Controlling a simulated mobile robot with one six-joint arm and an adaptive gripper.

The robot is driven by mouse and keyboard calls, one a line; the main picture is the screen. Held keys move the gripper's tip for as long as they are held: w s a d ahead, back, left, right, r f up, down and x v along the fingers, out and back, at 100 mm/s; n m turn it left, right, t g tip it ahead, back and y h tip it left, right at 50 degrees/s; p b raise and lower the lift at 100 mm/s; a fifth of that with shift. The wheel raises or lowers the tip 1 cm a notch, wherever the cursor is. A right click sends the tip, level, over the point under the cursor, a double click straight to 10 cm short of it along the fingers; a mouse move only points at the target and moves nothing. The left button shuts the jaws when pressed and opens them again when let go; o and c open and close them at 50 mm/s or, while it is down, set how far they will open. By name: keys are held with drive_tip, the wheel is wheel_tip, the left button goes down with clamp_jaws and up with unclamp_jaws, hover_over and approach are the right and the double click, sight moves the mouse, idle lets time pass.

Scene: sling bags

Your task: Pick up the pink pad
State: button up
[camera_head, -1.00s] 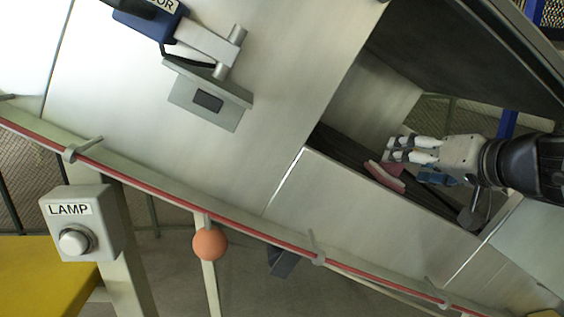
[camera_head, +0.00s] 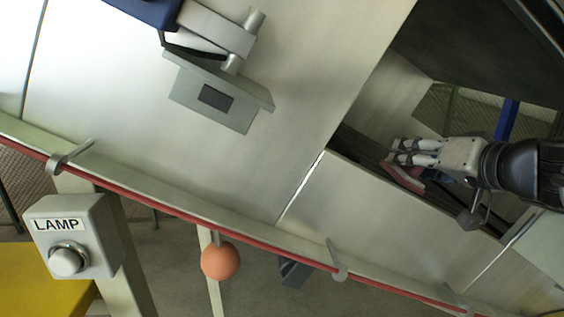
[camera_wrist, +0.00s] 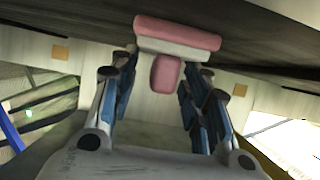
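The pink pad (camera_wrist: 178,33) has a wide pink top, a pale layer under it and a pink block that reaches toward me in the wrist view. In the head view the pad (camera_head: 404,179) sits in a dark slot inside the metal opening, partly hidden by my gripper. My gripper (camera_wrist: 160,66) is open, with one finger on each side of the pink block and gaps beside it. It shows no grip on the pad. In the head view my gripper (camera_head: 391,154) points left, just above the pad.
A metal panel (camera_head: 370,205) walls the near side of the opening, and a dark panel hangs above it. A red-lined rail (camera_head: 190,213) runs along the front. A lamp box (camera_head: 72,235) and an orange ball (camera_head: 220,262) are at lower left.

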drive_tip(key=c, duration=0.5)
